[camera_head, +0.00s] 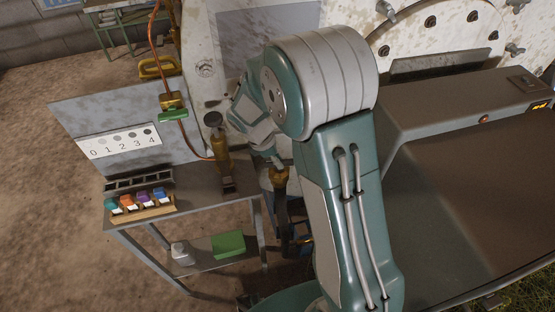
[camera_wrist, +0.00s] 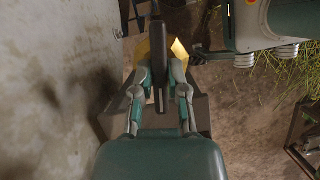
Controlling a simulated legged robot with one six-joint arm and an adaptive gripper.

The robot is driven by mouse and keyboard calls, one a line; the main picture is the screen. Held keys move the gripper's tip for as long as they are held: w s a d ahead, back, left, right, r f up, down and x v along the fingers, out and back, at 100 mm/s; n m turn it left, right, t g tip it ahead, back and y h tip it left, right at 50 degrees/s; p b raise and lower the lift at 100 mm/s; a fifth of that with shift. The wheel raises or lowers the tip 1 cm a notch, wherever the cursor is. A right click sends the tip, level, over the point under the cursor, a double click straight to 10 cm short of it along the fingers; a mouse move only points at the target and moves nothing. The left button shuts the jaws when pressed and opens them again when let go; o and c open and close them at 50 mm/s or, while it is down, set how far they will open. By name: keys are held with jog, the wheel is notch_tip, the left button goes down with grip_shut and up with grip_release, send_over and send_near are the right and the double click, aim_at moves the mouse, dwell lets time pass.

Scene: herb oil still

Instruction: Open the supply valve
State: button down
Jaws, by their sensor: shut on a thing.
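In the wrist view my gripper (camera_wrist: 161,88) has its two fingers closed on a long, thin dark bar (camera_wrist: 158,50), which looks like a valve lever. The bar runs up the picture between the fingertips. A yellow brass-coloured piece (camera_wrist: 180,50) shows just behind the bar. In the head view a brass fitting (camera_head: 279,178) sits low on the side of the still (camera_head: 240,38), just below my wrist. My arm hides most of the lever and fingers there, so how far the lever is turned is unclear.
Left of my arm, a copper pipe (camera_head: 154,42) carries a green-handled valve (camera_head: 173,114). Bare ground lies farther left.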

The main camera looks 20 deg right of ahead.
jog(key=m+g, duration=0.1)
jog(key=m, duration=0.3)
jog(key=shift+w+d+g+y, duration=0.1)
jog(key=shift+w+g+y, duration=0.05)
jog(key=shift+g+y, duration=0.25)
jog(key=m+g+y, duration=0.1)
jog(key=m, duration=0.5)
jog(key=m+y, duration=0.1)
jog(key=m, duration=0.1)
jog(key=shift+m+g+y, duration=0.3)
jog(key=shift+d+m+y, duration=0.1)
jog(key=shift+m+y, duration=0.6)
jog(key=shift+m, duration=1.1)
jog(key=c, duration=0.6)
grip_release()
jog(key=shift+c, duration=0.2)
